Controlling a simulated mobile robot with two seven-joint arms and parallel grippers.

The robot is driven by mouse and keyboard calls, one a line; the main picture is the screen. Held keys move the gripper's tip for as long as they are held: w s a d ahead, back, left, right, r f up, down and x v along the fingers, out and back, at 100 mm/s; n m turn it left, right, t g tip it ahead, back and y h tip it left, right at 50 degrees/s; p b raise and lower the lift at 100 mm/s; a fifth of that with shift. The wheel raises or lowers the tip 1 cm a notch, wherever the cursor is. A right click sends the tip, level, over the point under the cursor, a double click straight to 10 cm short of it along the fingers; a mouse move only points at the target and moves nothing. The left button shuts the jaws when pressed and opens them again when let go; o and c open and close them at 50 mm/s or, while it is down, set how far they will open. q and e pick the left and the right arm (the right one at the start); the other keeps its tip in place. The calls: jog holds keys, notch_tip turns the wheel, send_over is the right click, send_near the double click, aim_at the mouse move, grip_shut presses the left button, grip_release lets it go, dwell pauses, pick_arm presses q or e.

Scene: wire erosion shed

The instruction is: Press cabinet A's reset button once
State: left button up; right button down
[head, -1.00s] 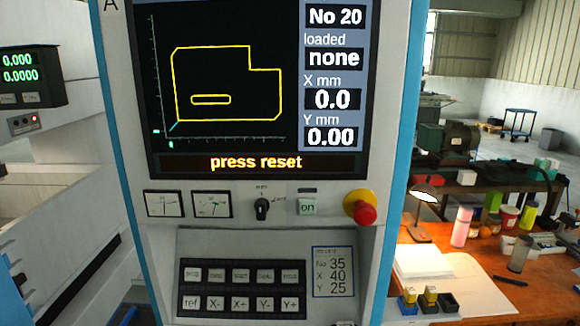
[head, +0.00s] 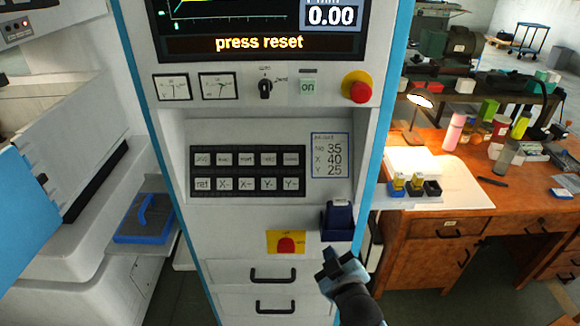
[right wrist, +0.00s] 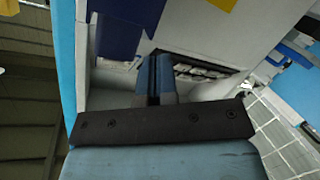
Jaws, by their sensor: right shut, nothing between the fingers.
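Cabinet A (head: 225,125) stands in front of me, its screen (head: 270,43) reading "press reset". Its keypad (head: 248,171) has two rows of labelled keys. My left gripper is out of view.
The blue holder sticks out between my right gripper and the keypad; it also shows in the right wrist view (right wrist: 120,30). A red button on a yellow plate (head: 286,243) is left of my gripper. A red emergency knob (head: 358,91) sits above. A wooden desk (head: 440,212) stands right.

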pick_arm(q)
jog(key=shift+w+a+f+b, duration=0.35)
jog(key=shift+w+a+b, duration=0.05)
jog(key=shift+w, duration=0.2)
pick_arm(e)
jog(key=w+a+r+n+t, duration=0.1)
jog(key=w+a+r, duration=0.2)
jog(key=r, duration=0.3)
jog(key=w+a+r+n+t, duration=0.1)
jog(key=w+a+r+t, duration=0.1)
jog(key=r, duration=0.5)
jog(key=w+a+r+n+t, duration=0.1)
jog(key=w+a+r, duration=0.3)
jog(key=r, duration=0.3)
jog(key=shift+a+n, duration=0.25)
jog(key=shift+n, duration=0.05)
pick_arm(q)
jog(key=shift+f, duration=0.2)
